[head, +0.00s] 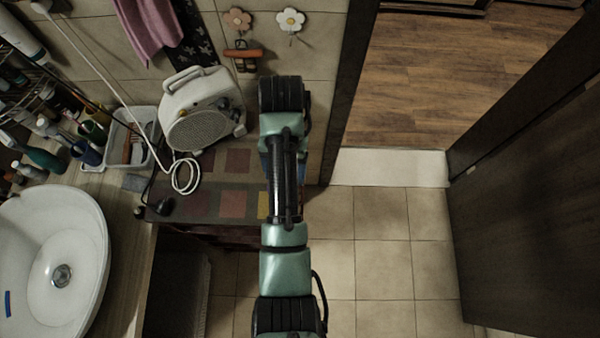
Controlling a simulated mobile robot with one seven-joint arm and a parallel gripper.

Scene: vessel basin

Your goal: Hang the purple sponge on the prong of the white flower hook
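The white flower hook (290,20) is on the tiled wall at the top, with its small prong below the petals. Nothing is seen hanging on it. I cannot make out a purple sponge in the head view. My arm reaches up the middle of the picture and ends in a dark, bulky joint below and slightly left of the white flower hook. My gripper is not visible; the arm hides whatever is under and behind it.
A pinkish-brown flower hook (237,19) is left of the white one, with an orange-handled item (243,54) below it. A white heater (200,108) stands on a tiled surface. A basin (50,262) is at left. Tiled floor (383,240) is clear at right, beside a dark door (535,190).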

